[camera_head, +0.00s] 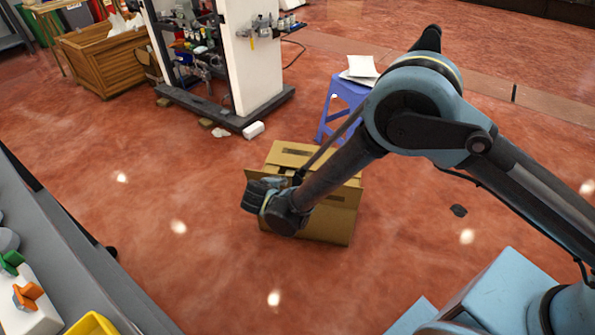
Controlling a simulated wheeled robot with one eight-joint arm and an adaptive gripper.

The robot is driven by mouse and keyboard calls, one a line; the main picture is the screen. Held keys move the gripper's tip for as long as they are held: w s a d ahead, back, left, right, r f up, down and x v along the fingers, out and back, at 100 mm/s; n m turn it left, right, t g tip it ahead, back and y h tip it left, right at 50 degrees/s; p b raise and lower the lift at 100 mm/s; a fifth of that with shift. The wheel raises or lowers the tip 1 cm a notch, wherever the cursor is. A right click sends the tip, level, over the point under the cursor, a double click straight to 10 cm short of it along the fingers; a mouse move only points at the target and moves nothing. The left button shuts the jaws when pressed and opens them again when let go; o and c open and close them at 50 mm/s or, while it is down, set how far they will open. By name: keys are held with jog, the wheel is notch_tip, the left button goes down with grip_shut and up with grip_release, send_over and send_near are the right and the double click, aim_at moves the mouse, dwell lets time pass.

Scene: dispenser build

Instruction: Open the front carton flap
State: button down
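A brown cardboard carton (335,222) stands on the red floor in the middle of the head view. A flap with a dark strip (293,154) shows at its far side, and another flap (345,194) shows along the right near side. My arm crosses above the carton and hides much of its top. My gripper (258,192) is at the carton's left side in the picture, over or beside it; whether it touches is not clear. The fingers are dark and small, and their opening cannot be made out.
A blue stool (330,118) with papers stands behind the carton. A workbench rack with a white panel (252,60) and a wooden crate (103,58) are at the back left. A grey counter (70,255) runs along the left edge. The floor left of the carton is clear.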

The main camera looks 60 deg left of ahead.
jog(key=c, duration=1.8)
grip_release()
jog(key=f, duration=0.1)
jog(key=s+d+f, duration=0.1)
jog(key=s+f, duration=0.1)
jog(key=shift+d+f, duration=0.15)
jog(key=shift+d, duration=0.25)
jog(key=shift+o, duration=1.3)
jog(key=shift+d+f, duration=0.15)
jog(key=shift+f, duration=0.1)
jog(key=shift+o, duration=0.7)
jog(key=shift+w, duration=0.15)
jog(key=shift+d, duration=0.1)
jog(key=shift+c, duration=0.6)
jog(key=shift+o, duration=0.2)
jog(key=o, duration=0.7)
jog(key=shift+f, duration=0.1)
